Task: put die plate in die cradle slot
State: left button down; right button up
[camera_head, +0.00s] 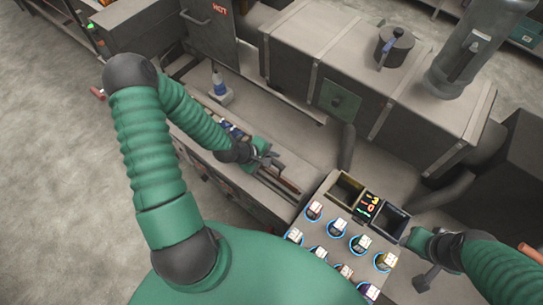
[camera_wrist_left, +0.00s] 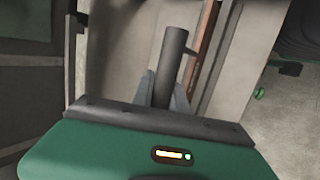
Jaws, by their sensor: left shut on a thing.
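My left gripper (camera_head: 271,161) is over the long grey bench at the centre of the head view. In the left wrist view its two grey fingers (camera_wrist_left: 163,90) are shut on a dark grey rod-like piece (camera_wrist_left: 173,58), which I take to be the handle of the die plate. The plate itself cannot be made out. A narrow reddish-brown strip (camera_head: 289,184) lies along the bench just beyond the fingers; it also shows beside the rod in the left wrist view (camera_wrist_left: 202,45). I cannot tell which part is the die cradle slot. My right gripper (camera_head: 409,239) is beside the panel at lower right, its fingers unclear.
A panel with several blue-ringed round spots (camera_head: 338,227) and two open bins (camera_head: 346,190) is at the lower right. A large grey duct-like housing (camera_head: 335,60) runs behind the bench.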

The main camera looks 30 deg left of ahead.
pick_arm(q)
jog(key=shift+f, duration=0.2)
jog(key=c, duration=1.3)
grip_release()
jog(key=shift+o, duration=0.3)
jog(key=shift+s, duration=0.1)
jog(key=p+v, duration=0.6)
jog(key=v, duration=1)
jog(key=shift+r, duration=0.25)
